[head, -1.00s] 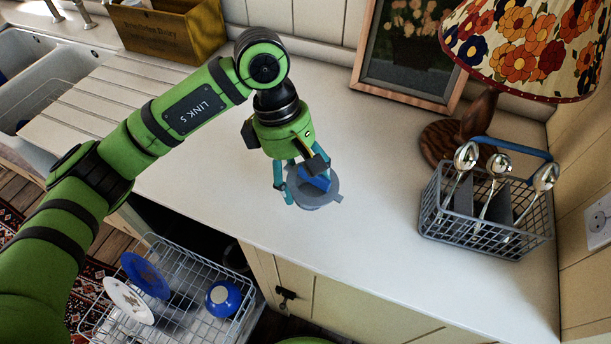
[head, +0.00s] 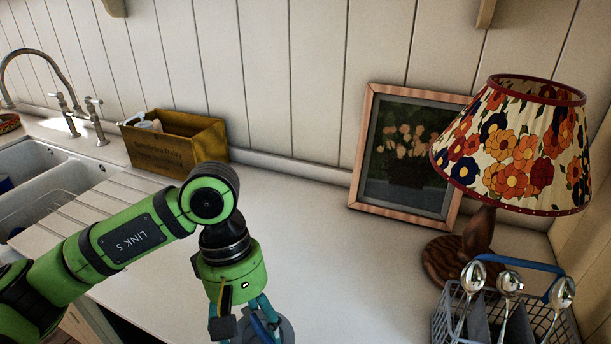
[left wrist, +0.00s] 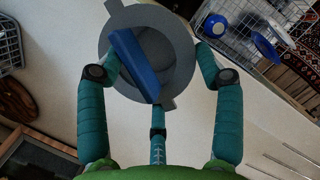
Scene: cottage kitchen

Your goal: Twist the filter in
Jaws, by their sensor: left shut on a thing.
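The filter is a grey round piece with small side tabs and a blue bar across it. In the left wrist view the filter (left wrist: 182,62) sits among the teal fingers of my left gripper (left wrist: 157,72), which are shut on it. In the head view my left gripper (head: 258,325) points down over the counter, and only part of the filter's grey rim (head: 287,331) shows at the bottom edge. How far the filter is above the counter cannot be told. My right gripper is in neither view.
The white counter (head: 310,225) is bare behind my gripper. A framed picture (head: 405,160), a floral lamp (head: 515,145) and a cutlery basket (head: 550,315) stand at right. A yellow box (head: 175,140) and a sink (head: 60,170) are at left. A dish rack (left wrist: 275,38) shows in the wrist view.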

